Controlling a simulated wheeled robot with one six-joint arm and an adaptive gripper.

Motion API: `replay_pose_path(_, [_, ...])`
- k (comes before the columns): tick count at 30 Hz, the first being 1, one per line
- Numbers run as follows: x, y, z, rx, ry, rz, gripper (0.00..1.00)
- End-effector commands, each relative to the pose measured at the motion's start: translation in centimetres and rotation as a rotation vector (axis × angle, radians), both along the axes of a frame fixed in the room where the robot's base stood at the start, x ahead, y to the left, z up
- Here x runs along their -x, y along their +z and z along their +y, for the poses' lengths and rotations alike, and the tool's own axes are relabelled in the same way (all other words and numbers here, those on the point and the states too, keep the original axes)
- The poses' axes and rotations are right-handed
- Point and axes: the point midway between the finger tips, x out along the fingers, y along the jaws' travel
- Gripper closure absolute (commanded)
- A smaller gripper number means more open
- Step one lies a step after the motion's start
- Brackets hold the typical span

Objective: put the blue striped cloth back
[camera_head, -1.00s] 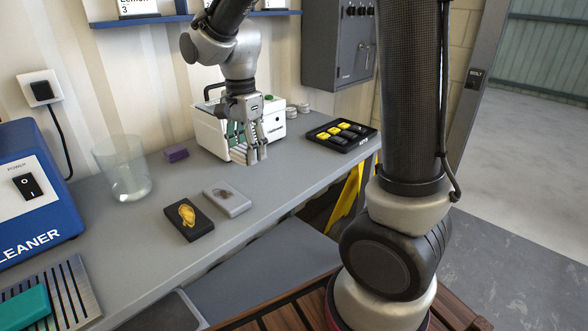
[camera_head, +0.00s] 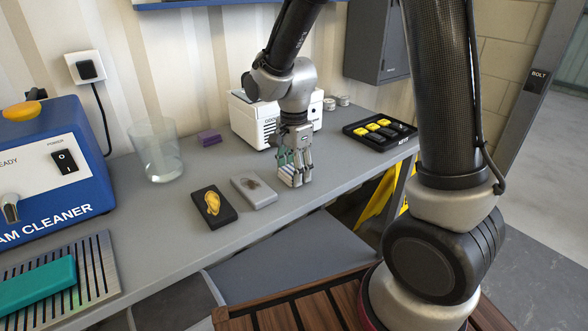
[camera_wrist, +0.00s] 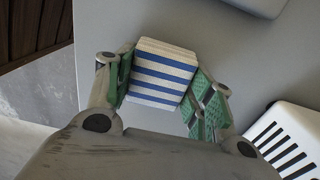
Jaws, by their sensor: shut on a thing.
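The blue striped cloth (camera_wrist: 162,74) is a small folded block with blue and white stripes, seen between the green finger pads in the wrist view. My gripper (camera_wrist: 160,88) is shut on it. In the head view my gripper (camera_head: 294,178) points down over the grey bench (camera_head: 160,225), right of the grey block with a dark mark (camera_head: 254,192). The fingers mostly hide the cloth in the head view. I cannot tell whether its underside touches the bench.
A white box unit (camera_head: 254,122) stands behind my gripper. A black tray (camera_head: 380,131) with yellow and dark items is to the right. A black block (camera_head: 214,206), a clear cup (camera_head: 157,150), a purple block (camera_head: 209,138) and a blue steam cleaner (camera_head: 50,165) are left.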

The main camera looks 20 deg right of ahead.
Motion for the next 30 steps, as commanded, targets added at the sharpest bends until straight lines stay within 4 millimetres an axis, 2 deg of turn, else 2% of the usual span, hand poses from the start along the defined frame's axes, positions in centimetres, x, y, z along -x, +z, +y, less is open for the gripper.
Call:
replay_pose_path(9, [0.0,-0.2,0.0,0.0,0.0,0.001,0.69])
replay_pose_path(10, [0.0,-0.2,0.0,0.0,0.0,0.0,0.43])
replay_pose_path(13, [0.0,-0.2,0.0,0.0,0.0,0.0,0.26])
replay_pose_path(24, [-0.1,0.1,0.0,-0.001,0.0,-0.002,0.26])
replay_pose_path(26, [-0.1,0.6,0.1,-0.002,0.0,-0.005,0.26])
replay_pose_path(30, [-0.2,3.1,0.1,-0.002,0.0,-0.008,0.26])
